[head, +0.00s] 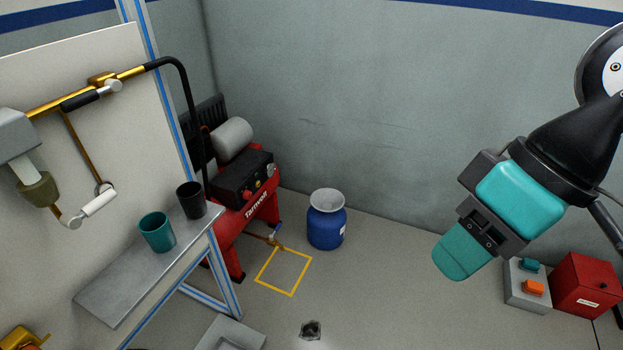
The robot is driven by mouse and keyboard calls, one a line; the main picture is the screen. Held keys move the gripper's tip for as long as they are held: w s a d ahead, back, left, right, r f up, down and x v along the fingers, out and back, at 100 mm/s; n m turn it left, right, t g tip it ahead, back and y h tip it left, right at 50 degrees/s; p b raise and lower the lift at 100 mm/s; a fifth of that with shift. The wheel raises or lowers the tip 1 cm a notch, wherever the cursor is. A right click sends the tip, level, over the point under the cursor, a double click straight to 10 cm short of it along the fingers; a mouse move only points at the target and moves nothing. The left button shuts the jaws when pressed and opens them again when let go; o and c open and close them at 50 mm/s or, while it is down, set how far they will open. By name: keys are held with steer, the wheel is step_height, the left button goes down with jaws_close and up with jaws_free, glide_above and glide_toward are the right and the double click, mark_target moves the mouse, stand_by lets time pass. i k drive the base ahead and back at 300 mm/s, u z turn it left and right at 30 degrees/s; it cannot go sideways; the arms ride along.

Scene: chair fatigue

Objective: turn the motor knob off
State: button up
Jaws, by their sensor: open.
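A red compressor (254,212) lettered "Tarnwolt" stands against the wall left of centre in the head view. Its black control box (235,180) carries a small red knob (247,195) on the front and another small red-ringed part near its right end. The knob's setting is too small to read. My gripper (462,252), with teal fingers, hangs at the right, far from the compressor and pointing down-left. It is open and nothing shows in it; one finger largely hides the other.
A bench (110,291) at the left holds a teal cup (157,232) and a dark cup (191,200). A blue drum (326,228) stands right of the compressor. A yellow floor square (291,294), dark lump (311,330), button box (526,286) and red box (585,286) also show.

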mark_target(247, 196)
steer(key=z, duration=0.65)
steer(key=i, duration=1.35)
steer(key=u, duration=0.8)
steer(key=i, duration=0.6)
steer(key=u, duration=0.5)
